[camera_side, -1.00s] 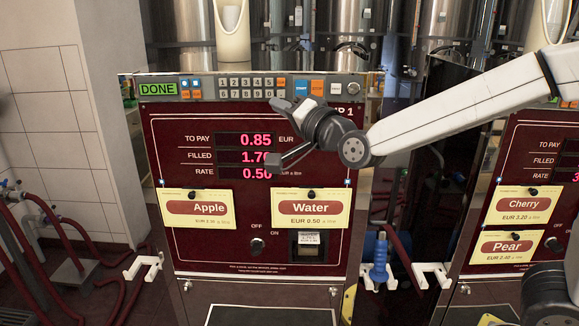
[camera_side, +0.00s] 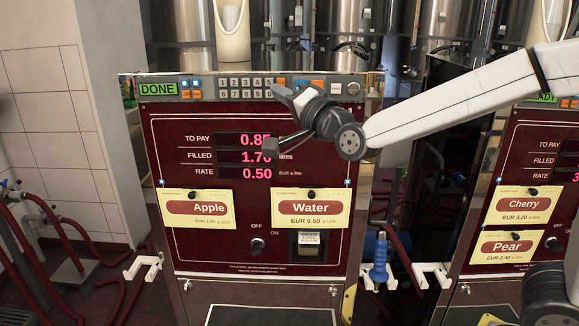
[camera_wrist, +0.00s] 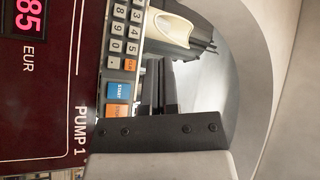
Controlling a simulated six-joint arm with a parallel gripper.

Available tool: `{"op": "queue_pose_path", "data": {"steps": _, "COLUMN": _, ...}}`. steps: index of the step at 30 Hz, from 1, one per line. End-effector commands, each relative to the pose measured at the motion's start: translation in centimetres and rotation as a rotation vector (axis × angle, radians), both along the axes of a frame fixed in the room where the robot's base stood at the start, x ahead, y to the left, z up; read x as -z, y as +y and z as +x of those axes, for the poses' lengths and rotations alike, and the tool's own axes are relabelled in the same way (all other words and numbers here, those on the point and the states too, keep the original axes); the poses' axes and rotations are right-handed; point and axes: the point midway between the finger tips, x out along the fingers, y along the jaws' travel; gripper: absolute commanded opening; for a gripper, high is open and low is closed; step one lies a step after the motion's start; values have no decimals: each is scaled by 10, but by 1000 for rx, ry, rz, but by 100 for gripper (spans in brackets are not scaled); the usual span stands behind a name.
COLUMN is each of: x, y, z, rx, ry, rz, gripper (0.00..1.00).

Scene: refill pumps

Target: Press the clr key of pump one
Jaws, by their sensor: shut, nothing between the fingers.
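Pump one is the maroon cabinet (camera_side: 200,265) with a grey key strip along its top and a green DONE display (camera_side: 158,89). The clr key is the small orange key (camera_wrist: 130,65) at the end of the top number row in the wrist view. In the side view it is an orange patch (camera_side: 281,81) just above my fingertips. My gripper (camera_side: 275,90) is shut and empty, in front of the key strip. In the wrist view its dark fingers (camera_wrist: 160,66) reach beside the clr key; whether they touch the panel cannot be told.
The blue START key (camera_wrist: 119,90) and an orange key (camera_wrist: 116,110) sit beside the clr key. The number keys (camera_side: 245,88) lie to the left. Apple (camera_side: 198,208) and Water (camera_side: 310,207) cards hang lower. A second pump (camera_side: 510,260) stands at the right.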

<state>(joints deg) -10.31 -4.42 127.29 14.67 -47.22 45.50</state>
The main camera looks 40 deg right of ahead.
Motion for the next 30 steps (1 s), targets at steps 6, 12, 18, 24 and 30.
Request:
{"op": "queue_pose_path", "data": {"steps": 6, "x": 1, "y": -16, "z": 16, "rx": 3, "ry": 2, "rz": -1, "gripper": 0}}
{"op": "queue_pose_path", "data": {"steps": 12, "x": 1, "y": -31, "z": 31, "rx": 2, "ry": 3, "rz": -3, "gripper": 0}}
{"op": "queue_pose_path", "data": {"steps": 18, "x": 1, "y": -43, "z": 43, "rx": 1, "ry": 2, "rz": -1, "gripper": 0}}
{"op": "queue_pose_path", "data": {"steps": 24, "x": 0, "y": -49, "z": 50, "rx": 1, "ry": 1, "rz": -1, "gripper": 0}}
{"op": "queue_pose_path", "data": {"steps": 30, "x": 1, "y": -51, "z": 51, "rx": -1, "ry": 2, "rz": -1, "gripper": 0}}
